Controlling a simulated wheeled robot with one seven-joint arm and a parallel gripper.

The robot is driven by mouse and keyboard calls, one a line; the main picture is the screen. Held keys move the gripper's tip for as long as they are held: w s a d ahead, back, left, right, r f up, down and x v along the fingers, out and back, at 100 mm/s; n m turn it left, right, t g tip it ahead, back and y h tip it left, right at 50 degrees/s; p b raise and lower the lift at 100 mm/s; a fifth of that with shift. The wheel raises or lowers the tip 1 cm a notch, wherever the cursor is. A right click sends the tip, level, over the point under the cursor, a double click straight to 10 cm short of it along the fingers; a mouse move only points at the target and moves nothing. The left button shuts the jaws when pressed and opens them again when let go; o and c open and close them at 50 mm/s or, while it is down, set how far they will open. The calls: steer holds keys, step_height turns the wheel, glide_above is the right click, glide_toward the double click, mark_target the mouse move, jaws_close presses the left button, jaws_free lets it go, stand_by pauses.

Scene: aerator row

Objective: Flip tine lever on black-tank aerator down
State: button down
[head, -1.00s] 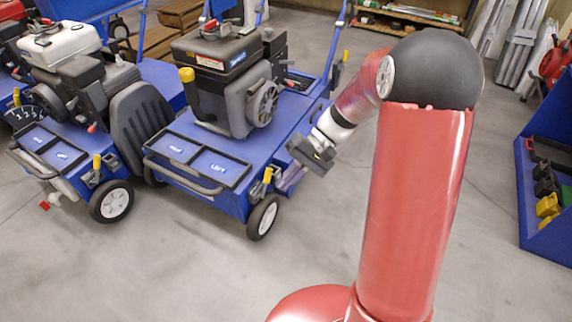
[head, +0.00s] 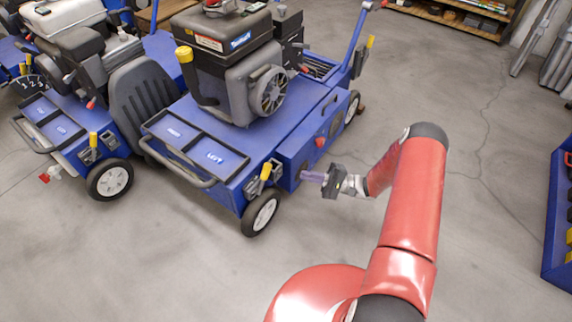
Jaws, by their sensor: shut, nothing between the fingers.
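The black-tank aerator (head: 300,112) is the blue machine in the middle of the head view, with a black tank (head: 222,42) on its engine. A yellow-handled lever (head: 266,171) stands upright on its near corner, above the front wheel; I take it to be the tine lever, though no label on it is readable. My gripper (head: 303,176) is shut and empty, its fingers pointing left beside the machine's right side panel. It is a short way right of the lever; I cannot tell whether it touches the panel.
A white-tank aerator (head: 62,18) stands close on the left. A red knob (head: 320,142) sits on the near machine's side panel. A blue bin (head: 560,225) is at the right edge. The floor between is clear.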

steer(key=shift+w+d+f+t, duration=0.15)
steer(key=shift+d+f+t, duration=0.1)
steer(key=shift+f+t, duration=0.15)
steer(key=shift+a, duration=0.15)
glide_toward(264, 179)
steer(key=w+a+r, duration=0.2)
steer(key=w+a, duration=0.2)
steer(key=shift+w+a+r+p, duration=0.3)
steer(key=shift+r+p, duration=0.1)
steer(key=shift+s+a+r+n, duration=0.15)
steer(key=shift+s+r+n, duration=0.05)
steer(key=shift+r+n, duration=0.2)
steer(key=s+a+r+n+g+h+b, duration=0.1)
steer(key=s+a+r+n+h+b, duration=0.1)
steer(key=s+a+n+h, duration=0.3)
steer(key=shift+s+r+n+h, duration=0.4)
steer(key=shift+s+n, duration=0.35)
steer(key=shift+n, duration=1.05)
steer(key=shift+s+a, duration=0.1)
